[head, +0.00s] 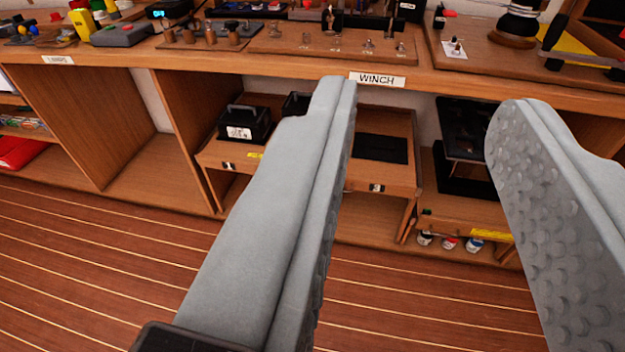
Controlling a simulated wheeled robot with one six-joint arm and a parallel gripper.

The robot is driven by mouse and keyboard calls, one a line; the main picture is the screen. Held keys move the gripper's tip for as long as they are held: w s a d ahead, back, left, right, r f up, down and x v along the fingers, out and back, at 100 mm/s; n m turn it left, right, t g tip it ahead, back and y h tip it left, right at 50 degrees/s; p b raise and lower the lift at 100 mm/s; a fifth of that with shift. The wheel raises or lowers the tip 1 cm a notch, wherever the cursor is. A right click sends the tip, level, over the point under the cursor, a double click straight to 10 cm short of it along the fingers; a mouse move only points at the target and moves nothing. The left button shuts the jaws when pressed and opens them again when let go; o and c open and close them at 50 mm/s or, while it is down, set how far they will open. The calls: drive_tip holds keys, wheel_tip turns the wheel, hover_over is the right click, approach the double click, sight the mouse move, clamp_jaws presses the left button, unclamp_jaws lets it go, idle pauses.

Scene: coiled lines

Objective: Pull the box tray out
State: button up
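A wooden tray (210,157) sits in the open cabinet under the bench. A black box with a handle and white label (245,124) stands on it, and a second dark box (297,104) is partly hidden behind my left finger.
The bench top (290,65) above carries tools and fittings, with a "WINCH" label (377,79) on its edge. Lower right, a shelf (465,222) has several small jars under it. The left cabinet bay (90,130) is empty. The plank floor (110,270) in front is clear.

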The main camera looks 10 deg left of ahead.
drive_tip(key=shift+c, duration=1.3)
drive_tip(key=w+d+f+n, duration=0.1)
drive_tip(key=w+f+n, duration=0.25)
drive_tip(key=w, duration=0.65)
drive_tip(key=w+d+f+n+y, duration=0.1)
drive_tip(key=w+f+n, duration=0.25)
drive_tip(key=w, duration=0.55)
drive_tip(key=w+d+f+n, duration=0.2)
drive_tip(key=w+f+n, duration=0.15)
drive_tip(key=w, duration=0.65)
drive_tip(key=w+f+n+g+y, duration=0.1)
drive_tip(key=w+f+n+y, duration=0.15)
drive_tip(key=w+f, duration=0.45)
drive_tip(key=w+f+n+g+y, duration=0.1)
drive_tip(key=w+f+n, duration=0.35)
drive_tip(key=f, duration=0.55)
wheel_tip(320, 180, down, 34)
drive_tip(key=w+n+g+y, duration=0.2)
drive_tip(key=n+g+y, duration=0.2)
drive_tip(key=n+y, duration=0.35)
drive_tip(key=x, duration=1.7)
drive_tip(key=shift+w+d+f, duration=0.2)
drive_tip(key=shift+w+d, duration=0.15)
clamp_jaws()
